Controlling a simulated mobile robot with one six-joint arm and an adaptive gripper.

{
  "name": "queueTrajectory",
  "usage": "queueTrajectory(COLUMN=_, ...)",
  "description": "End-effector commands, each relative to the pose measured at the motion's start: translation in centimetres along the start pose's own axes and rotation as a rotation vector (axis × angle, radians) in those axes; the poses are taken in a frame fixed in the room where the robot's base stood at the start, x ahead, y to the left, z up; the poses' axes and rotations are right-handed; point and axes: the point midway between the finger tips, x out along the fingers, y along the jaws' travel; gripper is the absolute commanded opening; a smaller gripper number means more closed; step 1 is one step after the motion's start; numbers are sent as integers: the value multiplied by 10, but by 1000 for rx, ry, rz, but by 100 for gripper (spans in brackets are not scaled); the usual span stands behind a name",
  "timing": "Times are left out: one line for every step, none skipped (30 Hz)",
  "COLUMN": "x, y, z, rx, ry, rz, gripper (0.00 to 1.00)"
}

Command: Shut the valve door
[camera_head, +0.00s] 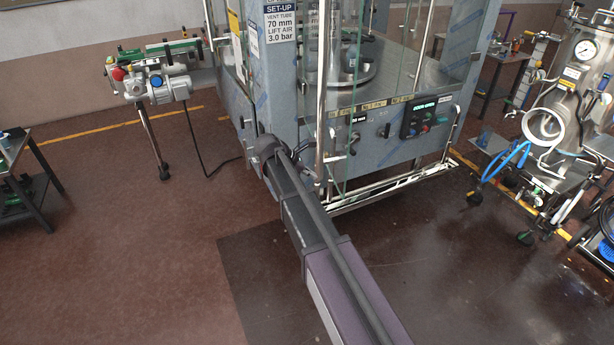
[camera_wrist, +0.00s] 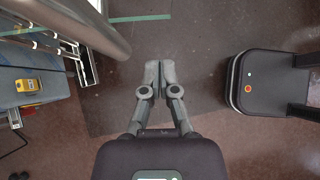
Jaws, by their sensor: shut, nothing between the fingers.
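The grey filler cabinet (camera_head: 285,95) has clear panels in chrome frames at its front. A clear panel (camera_head: 341,110) with a chrome post (camera_head: 321,100) stands at the front left and seems to stick out towards me. I cannot tell for sure that it is the valve door, nor its exact angle. In the wrist view my gripper (camera_wrist: 160,75) is shut and empty above the dark floor. A thick chrome tube (camera_wrist: 85,22) passes at the upper left, apart from the fingers. In the head view my arm reaches the cabinet's front left corner; I cannot make out the fingers there.
A control panel (camera_head: 425,117) is on the cabinet front, above a low chrome rail (camera_head: 390,187). A steel vessel cart (camera_head: 575,90) with blue hoses stands at right. A pump unit (camera_head: 155,80) and a small table (camera_head: 30,175) are at left. Floor in front is open.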

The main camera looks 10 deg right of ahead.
Motion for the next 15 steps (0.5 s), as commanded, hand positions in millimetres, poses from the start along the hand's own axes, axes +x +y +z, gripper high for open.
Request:
queueTrajectory(x=9, y=0, z=-3, rx=0, ry=0, rz=0, gripper=0)
queueTrajectory(x=12, y=0, z=-3, rx=0, ry=0, rz=0, gripper=0)
queueTrajectory(x=16, y=0, z=-3, rx=0, ry=0, rz=0, gripper=0)
queueTrajectory(x=20, y=0, z=-3, rx=0, ry=0, rz=1, gripper=0)
queueTrajectory(x=23, y=0, z=-3, rx=0, ry=0, rz=1, gripper=0)
queueTrajectory(x=27, y=0, z=-3, rx=0, ry=0, rz=0, gripper=0)
queueTrajectory(x=30, y=0, z=-3, rx=0, ry=0, rz=0, gripper=0)
queueTrajectory(x=34, y=0, z=-3, rx=1, ry=0, rz=0, gripper=0)
queueTrajectory(x=38, y=0, z=-3, rx=1, ry=0, rz=-1, gripper=0)
queueTrajectory(x=41, y=0, z=-3, rx=1, ry=0, rz=-1, gripper=0)
queueTrajectory(x=44, y=0, z=-3, rx=1, ry=0, rz=-1, gripper=0)
queueTrajectory(x=48, y=0, z=-3, rx=1, ry=0, rz=0, gripper=0)
queueTrajectory(x=52, y=0, z=-3, rx=0, ry=0, rz=0, gripper=0)
queueTrajectory(x=55, y=0, z=-3, rx=0, ry=0, rz=0, gripper=0)
queueTrajectory(x=59, y=0, z=-3, rx=0, ry=0, rz=1, gripper=0)
